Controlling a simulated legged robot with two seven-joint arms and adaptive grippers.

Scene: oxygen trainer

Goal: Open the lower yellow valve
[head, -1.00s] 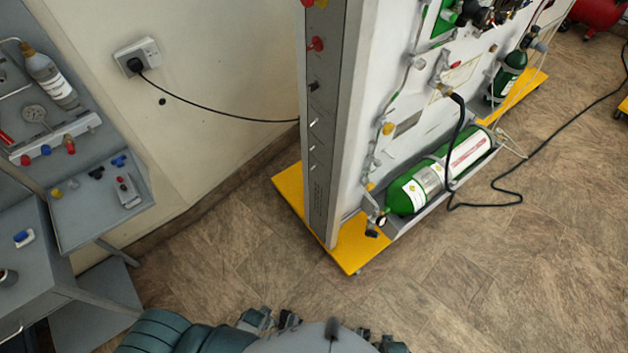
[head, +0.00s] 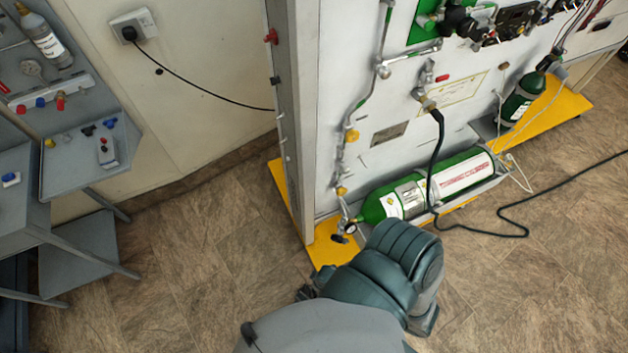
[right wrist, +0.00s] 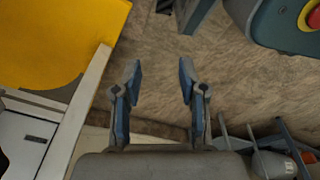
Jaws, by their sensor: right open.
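The lower yellow valve (head: 341,191) is a small knob on the pipe down the left side of the white trainer panel, just above the green cylinder's neck. A second yellow valve (head: 352,135) sits higher on the same pipe. Neither valve can be made out in the right wrist view. My right gripper (right wrist: 160,72) is open and empty in that view, with floor behind its fingers. No gripper is clearly visible in the head view, where my grey and teal body parts fill the lower middle, below the valve. My left gripper is not seen.
The green cylinder (head: 455,178) lies along the panel's foot. A black hose (head: 437,150) hangs in front of it and runs over the floor. The trainer's yellow base (head: 330,250) juts out at the corner. A grey bench (head: 90,180) stands left. Floor between is clear.

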